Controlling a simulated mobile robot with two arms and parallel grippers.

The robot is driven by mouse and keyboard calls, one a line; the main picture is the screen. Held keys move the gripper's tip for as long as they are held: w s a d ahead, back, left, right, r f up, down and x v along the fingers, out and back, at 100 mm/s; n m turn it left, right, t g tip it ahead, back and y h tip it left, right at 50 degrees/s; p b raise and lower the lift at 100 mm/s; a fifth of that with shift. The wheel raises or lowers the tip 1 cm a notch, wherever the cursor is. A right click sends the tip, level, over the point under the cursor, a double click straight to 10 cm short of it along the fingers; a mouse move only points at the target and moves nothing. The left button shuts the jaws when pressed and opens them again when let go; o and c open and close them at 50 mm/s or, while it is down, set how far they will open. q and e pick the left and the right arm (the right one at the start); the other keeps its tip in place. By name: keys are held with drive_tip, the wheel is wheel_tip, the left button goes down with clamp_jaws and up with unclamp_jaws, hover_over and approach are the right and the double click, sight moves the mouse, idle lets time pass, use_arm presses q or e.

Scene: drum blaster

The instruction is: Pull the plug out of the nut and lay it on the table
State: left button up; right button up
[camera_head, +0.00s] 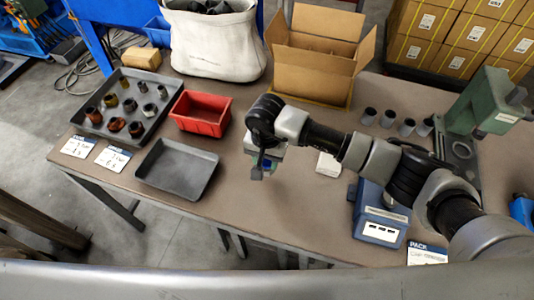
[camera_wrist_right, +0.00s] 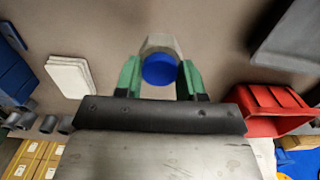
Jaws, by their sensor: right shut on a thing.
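My right gripper (camera_head: 262,170) is over the middle of the table, right of the empty grey tray. Its green fingers show in the right wrist view (camera_wrist_right: 161,78), shut on the sides of a pale grey nut (camera_wrist_right: 160,42). The blue plug (camera_wrist_right: 160,70) sits in the end of the nut that faces the wrist camera. The fingers hide part of both. In the head view the held nut is small and mostly hidden by the gripper. My left gripper is not in view.
The table (camera_head: 290,205) has free room in front of the gripper. An empty grey tray (camera_head: 177,168), a red bin (camera_head: 201,114) and a dark tray (camera_head: 95,137) of several nuts stand left. A blue device (camera_head: 381,215) and white block (camera_head: 328,165) stand right; an open carton (camera_head: 315,75) is behind.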

drive_tip(key=shift+f+b, duration=0.95)
drive_tip(key=shift+f, duration=1.15)
drive_tip(key=shift+f, duration=0.15)
drive_tip(key=shift+f+b, duration=0.3)
drive_tip(key=shift+b, duration=0.3)
drive_tip(key=o, duration=1)
